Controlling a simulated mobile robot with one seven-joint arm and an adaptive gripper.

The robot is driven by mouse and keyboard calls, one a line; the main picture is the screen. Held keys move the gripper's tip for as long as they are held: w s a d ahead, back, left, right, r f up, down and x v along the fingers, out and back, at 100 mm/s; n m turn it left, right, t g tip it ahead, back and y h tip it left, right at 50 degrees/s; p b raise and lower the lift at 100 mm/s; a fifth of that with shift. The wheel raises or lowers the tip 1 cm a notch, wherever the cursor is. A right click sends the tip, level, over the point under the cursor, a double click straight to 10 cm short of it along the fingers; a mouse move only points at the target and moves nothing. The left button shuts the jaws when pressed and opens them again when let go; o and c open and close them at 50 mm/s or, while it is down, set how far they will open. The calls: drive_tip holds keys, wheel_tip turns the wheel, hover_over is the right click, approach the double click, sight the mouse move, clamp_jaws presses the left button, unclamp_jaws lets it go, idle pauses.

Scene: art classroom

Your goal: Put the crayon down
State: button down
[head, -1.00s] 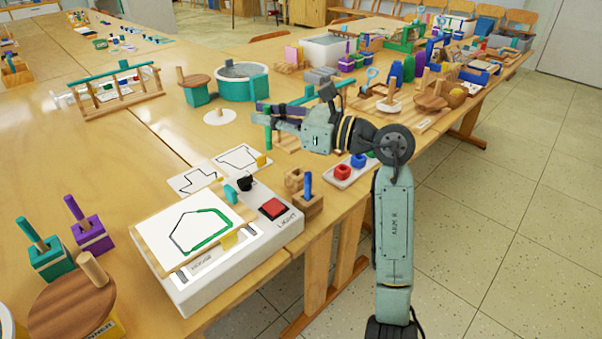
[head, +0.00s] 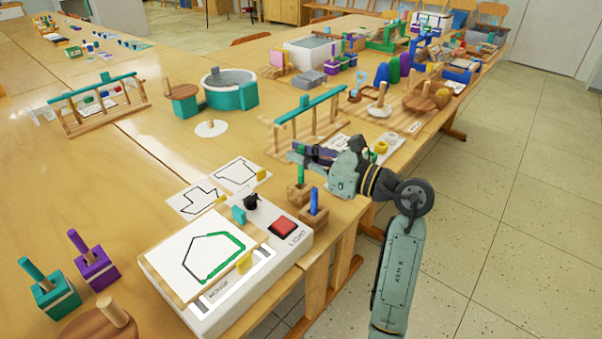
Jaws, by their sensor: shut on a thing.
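My gripper (head: 303,153) is shut on an upright green crayon (head: 300,173). The crayon's lower end is at a small wooden block holder (head: 294,194); I cannot tell whether it is inside the hole or just over it. Beside it, a second wooden block (head: 316,216) holds an upright blue crayon (head: 314,200). The light box (head: 287,254) stands left of and nearer than the holders, with a sheet (head: 208,250) on it. The sheet bears a pentagon outline, partly traced in green.
Two outline cards (head: 235,172) lie behind the light box, which has a red button (head: 283,227) and a black knob (head: 250,201). A wooden rack with a green top bar (head: 311,104) stands behind my gripper. The table's right edge is close to the holders.

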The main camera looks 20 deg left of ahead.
sight(302, 182)
drive_tip(key=shift+f, duration=2.2)
drive_tip(key=shift+f, duration=0.2)
drive_tip(key=c, duration=1.7)
unclamp_jaws()
drive_tip(key=shift+r, duration=0.1)
drive_tip(key=shift+r, duration=0.1)
drive_tip(key=shift+d, duration=0.15)
drive_tip(key=d, duration=0.3)
drive_tip(key=s+d+b, duration=0.1)
drive_tip(key=d, duration=0.3)
drive_tip(key=s+d+b, duration=0.1)
drive_tip(key=d, duration=0.3)
drive_tip(key=shift+s+d, duration=0.2)
drive_tip(key=shift+d, duration=0.05)
